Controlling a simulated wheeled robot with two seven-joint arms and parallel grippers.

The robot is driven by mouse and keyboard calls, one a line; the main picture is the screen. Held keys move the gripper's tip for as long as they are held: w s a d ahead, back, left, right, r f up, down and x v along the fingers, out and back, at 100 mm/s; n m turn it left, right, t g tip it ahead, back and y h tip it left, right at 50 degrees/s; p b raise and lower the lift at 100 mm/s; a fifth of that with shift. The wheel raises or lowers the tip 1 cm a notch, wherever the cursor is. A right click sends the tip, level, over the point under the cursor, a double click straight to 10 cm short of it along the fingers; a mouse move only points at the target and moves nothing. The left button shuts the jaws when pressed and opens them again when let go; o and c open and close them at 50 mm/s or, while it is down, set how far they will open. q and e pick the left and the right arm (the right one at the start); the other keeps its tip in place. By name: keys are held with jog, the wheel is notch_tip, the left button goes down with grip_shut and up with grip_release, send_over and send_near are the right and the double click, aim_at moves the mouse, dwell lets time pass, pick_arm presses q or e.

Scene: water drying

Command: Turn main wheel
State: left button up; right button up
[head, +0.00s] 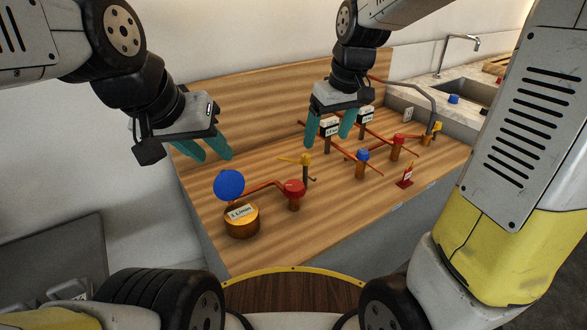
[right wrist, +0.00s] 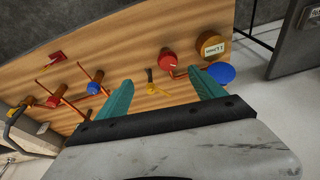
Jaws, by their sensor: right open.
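Several valves and knobs are fixed along copper pipes on a wooden counter. At the left end are a blue round wheel (head: 229,184) and a copper cylinder (head: 241,220) with a white label. A red knob (head: 295,192) and a yellow-handled valve (head: 304,160) stand right of them. The frames do not show which one is the main wheel. My right gripper (head: 328,138) is open and empty above the counter. In the right wrist view, the yellow valve (right wrist: 150,82) shows between its fingers (right wrist: 160,80), apart from them. My left gripper (head: 214,157) is open and empty, above and left of the blue wheel.
Further right are a blue knob (head: 362,156), a red knob (head: 397,141) and two white-labelled gauges partly behind my right gripper. A sink (head: 470,92) lies at the back right. A wooden backboard (head: 240,95) closes the rear.

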aim_at(294, 184)
jog(key=w+a+f+n, duration=0.1)
jog(key=w+a+f, duration=0.1)
jog(key=f, duration=0.2)
jog(key=w+a+f+n+g+h, duration=0.1)
jog(key=w+a+f, duration=0.2)
jog(key=f, duration=0.1)
jog(key=w+a+f+n+g, duration=0.1)
jog(key=w+a+f+n, duration=0.1)
jog(key=f, duration=0.3)
jog(key=shift+w+a+h, duration=0.3)
jog(key=shift+w+h, duration=0.1)
jog(key=shift+w, duration=0.2)
notch_tip(294, 184, down, 8)
jog(key=shift+a+f, duration=0.1)
jog(key=shift+f, duration=0.05)
jog(key=c, duration=1.4)
jog(key=shift+m, duration=0.3)
jog(key=m, duration=0.3)
jog(key=shift+w+m, duration=0.1)
jog(key=shift+m, duration=2)
